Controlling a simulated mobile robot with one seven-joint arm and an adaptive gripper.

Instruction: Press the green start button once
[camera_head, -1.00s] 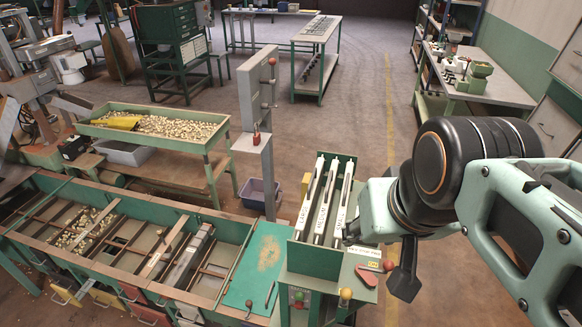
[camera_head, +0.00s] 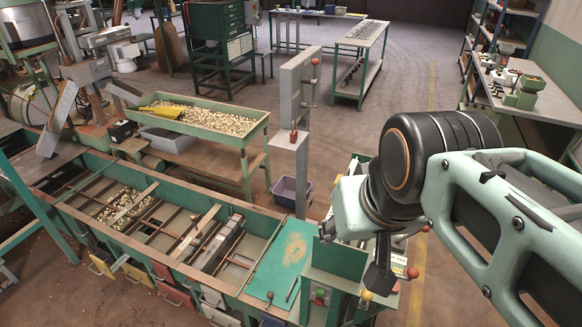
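The green machine (camera_head: 330,262) stands at the lower middle. Its front panel carries a small control spot with red and green on it; the green start button (camera_head: 318,301) appears to be the lower part, but it is too small to be sure. My gripper (camera_head: 353,252) hangs over the machine's right part, above and to the right of the button. Its two dark fingers are spread apart with nothing between them. It does not touch the button. My arm and gripper hide much of the machine's top, including its labelled channels.
A yellow knob (camera_head: 366,295) and a red knob (camera_head: 412,272) stick up at the machine's right. A long sorting bench (camera_head: 150,255) with divided bins runs left. A grey post (camera_head: 300,90) rises behind. A tray of nuts (camera_head: 255,128) stands farther back.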

